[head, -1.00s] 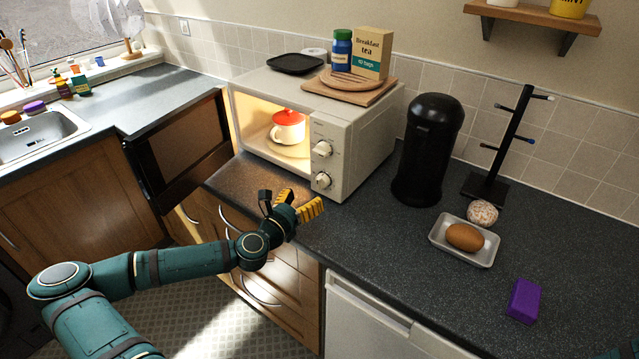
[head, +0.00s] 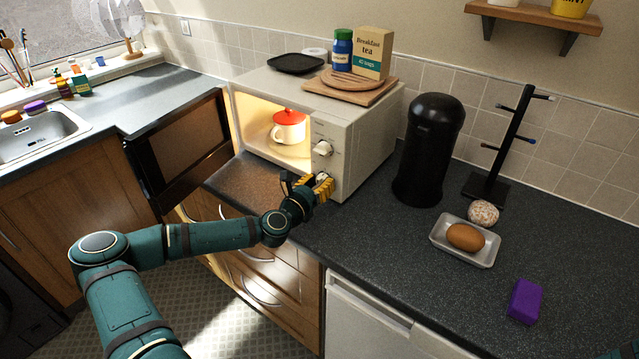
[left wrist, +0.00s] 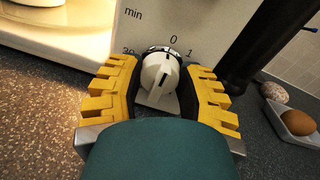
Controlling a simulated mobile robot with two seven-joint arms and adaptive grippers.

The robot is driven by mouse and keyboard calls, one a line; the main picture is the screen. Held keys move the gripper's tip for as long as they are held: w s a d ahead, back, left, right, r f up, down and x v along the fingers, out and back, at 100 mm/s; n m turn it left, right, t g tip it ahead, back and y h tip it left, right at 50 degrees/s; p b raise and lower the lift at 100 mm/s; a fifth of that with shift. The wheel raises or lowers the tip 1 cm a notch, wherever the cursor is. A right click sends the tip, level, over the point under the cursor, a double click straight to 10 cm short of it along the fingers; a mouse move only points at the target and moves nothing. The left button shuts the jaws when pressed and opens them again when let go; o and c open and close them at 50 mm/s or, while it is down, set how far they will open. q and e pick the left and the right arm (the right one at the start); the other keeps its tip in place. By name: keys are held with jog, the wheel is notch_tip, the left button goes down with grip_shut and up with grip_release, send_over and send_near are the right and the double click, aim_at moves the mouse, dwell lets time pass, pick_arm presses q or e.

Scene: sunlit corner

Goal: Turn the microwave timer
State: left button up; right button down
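The microwave (head: 352,155) stands on the dark worktop with its door swung open to the left. Its timer knob (left wrist: 160,78) is the lower of two pale knobs, marked "min", 0, 1 and 30; a dark line on it points roughly up towards 0. My left gripper (head: 322,187) is at this knob and hides most of it in the head view. In the left wrist view its yellow fingers (left wrist: 160,88) stand on either side of the knob, with what look like narrow gaps, so firm contact cannot be made out. My right gripper is out of view.
The upper knob (head: 322,148) is just above my left gripper. A red-lidded white pot (head: 289,130) is inside the lit microwave. A black canister (head: 428,150), a tray (head: 483,253) with a brown egg and a purple block (head: 524,301) stand to the right. The open door (head: 185,150) is left.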

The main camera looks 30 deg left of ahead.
pick_arm(q)
jog(key=shift+c, duration=1.3)
jog(key=m+b, duration=0.2)
jog(key=m, duration=0.1)
jog(key=shift+m, duration=0.4)
jog(key=m+b, duration=0.1)
jog(key=m, duration=0.2)
jog(key=m+b, duration=0.1)
jog(key=m, duration=0.1)
jog(key=shift+d+f+m+t+h, duration=0.1)
jog(key=shift+d+m+t+h, duration=0.05)
jog(key=shift+m+t+h, duration=0.2)
jog(key=m+b, duration=0.2)
jog(key=m, duration=0.4)
jog(key=m+h+b, duration=0.1)
jog(key=m, duration=0.5)
jog(key=shift+m, duration=0.35)
